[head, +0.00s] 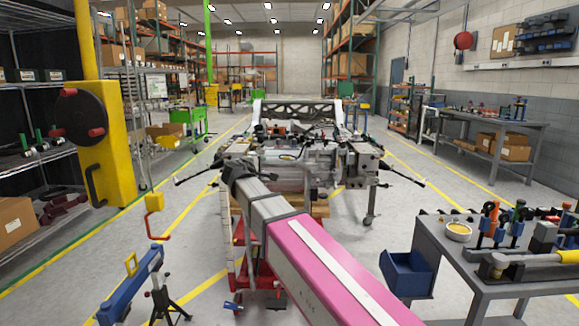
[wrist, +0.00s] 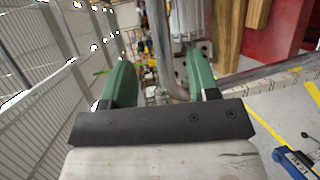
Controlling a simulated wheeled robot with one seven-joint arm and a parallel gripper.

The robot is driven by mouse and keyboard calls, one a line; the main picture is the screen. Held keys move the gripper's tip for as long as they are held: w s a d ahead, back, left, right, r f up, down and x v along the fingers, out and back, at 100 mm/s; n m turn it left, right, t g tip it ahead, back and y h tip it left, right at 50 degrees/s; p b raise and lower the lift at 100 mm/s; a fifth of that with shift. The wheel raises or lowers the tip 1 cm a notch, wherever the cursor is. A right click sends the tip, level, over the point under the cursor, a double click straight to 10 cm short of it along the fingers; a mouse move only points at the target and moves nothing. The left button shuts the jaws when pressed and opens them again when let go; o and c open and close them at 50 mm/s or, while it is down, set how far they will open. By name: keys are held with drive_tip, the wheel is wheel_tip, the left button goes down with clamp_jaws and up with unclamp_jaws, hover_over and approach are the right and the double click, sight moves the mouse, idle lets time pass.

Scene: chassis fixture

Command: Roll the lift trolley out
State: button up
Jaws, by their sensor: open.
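A red frame (head: 262,272), which looks like the lift trolley, stands low under the front of the chassis (head: 300,160) in the head view. My arm hides much of it. In the wrist view a red panel (wrist: 240,32) shows at the upper right, with wood blocks beside it. My gripper (wrist: 160,72) has two green fingers standing apart. A grey metal bar (wrist: 240,78) runs from between the fingers to the right; I cannot tell whether they touch it.
A blue stand (head: 130,285) and a black jack stand (head: 163,295) are on the floor at the front left. A grey bench (head: 460,262) with tools and a blue bin (head: 407,273) stands at the right. Yellow-lined aisles on both sides have free floor.

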sight(272, 165)
drive_tip(key=x, duration=1)
drive_tip(key=shift+w+d+f, duration=0.1)
drive_tip(key=shift+w+d, duration=0.05)
drive_tip(key=shift+w, duration=0.2)
drive_tip(key=shift+c, duration=0.4)
clamp_jaws()
